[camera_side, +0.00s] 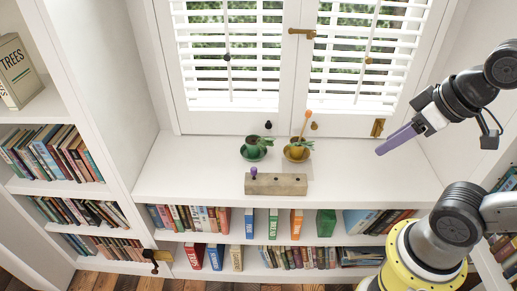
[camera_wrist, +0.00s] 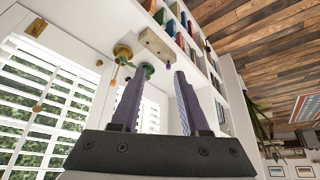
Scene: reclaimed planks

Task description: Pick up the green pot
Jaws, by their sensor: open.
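The green pot (camera_side: 252,153) stands on the white window ledge, on a green saucer with a small plant in it. It also shows in the wrist view (camera_wrist: 147,68), small and partly behind a finger. A yellow pot (camera_side: 297,153) with a plant and an orange-ended stick stands to its right. My gripper (camera_side: 380,151) has purple fingers and is raised at the right, well apart from both pots. In the wrist view my gripper (camera_wrist: 159,72) is open, with nothing between its fingers.
A tan block (camera_side: 285,185) with holes and a purple peg stands in front of the pots; it also shows in the wrist view (camera_wrist: 156,41). Shuttered windows (camera_side: 235,60) rise behind the ledge. Bookshelves lie below. The ledge (camera_side: 180,175) is clear to the left.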

